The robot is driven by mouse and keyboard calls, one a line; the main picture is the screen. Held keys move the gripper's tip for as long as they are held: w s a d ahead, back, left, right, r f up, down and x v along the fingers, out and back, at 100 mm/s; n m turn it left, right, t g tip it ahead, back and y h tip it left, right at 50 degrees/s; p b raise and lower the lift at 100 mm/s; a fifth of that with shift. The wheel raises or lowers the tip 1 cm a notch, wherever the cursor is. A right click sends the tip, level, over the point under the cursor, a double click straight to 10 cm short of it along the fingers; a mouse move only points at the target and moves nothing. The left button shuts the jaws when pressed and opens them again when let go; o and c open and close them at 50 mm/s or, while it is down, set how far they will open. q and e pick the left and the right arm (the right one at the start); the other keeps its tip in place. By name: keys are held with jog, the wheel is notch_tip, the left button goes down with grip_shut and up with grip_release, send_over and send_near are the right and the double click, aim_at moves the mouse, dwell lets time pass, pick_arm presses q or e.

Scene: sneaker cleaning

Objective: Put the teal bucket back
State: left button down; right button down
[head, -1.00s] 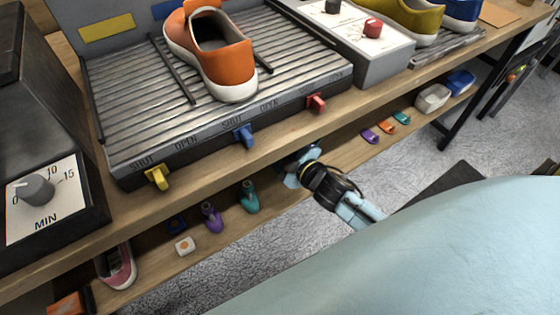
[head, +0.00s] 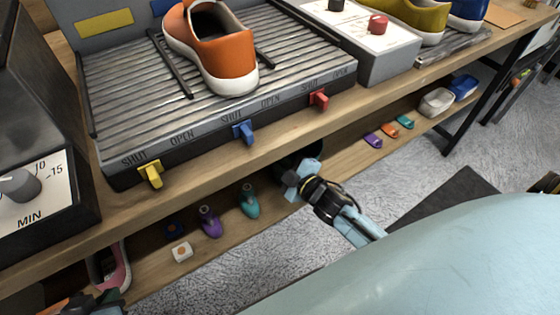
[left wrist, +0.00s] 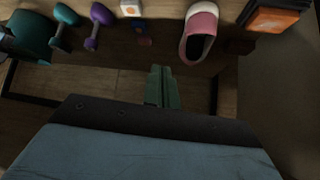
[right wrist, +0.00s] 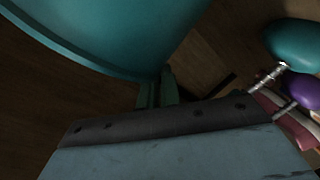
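The teal bucket (right wrist: 120,30) fills the top of the right wrist view. In the head view it shows as a dark round shape (head: 298,158) at the lower shelf, mostly hidden by my right gripper (head: 300,178). In the right wrist view the fingers of this gripper (right wrist: 157,88) are close together at the bucket's rim and look shut on it. The bucket also shows at the upper left of the left wrist view (left wrist: 32,32). My left gripper (head: 92,302) is low at the left, near the pink shoe; its fingers (left wrist: 161,80) look shut and empty.
The lower shelf holds a teal brush (head: 249,200), a purple brush (head: 210,222), a white block (head: 182,251) and a pink shoe (head: 112,268). Small coloured pieces (head: 388,130) and a white bin (head: 436,102) stand to the right. The rack (head: 130,100) with an orange sneaker is above.

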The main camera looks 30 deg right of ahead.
jog(key=c, duration=1.6)
grip_release()
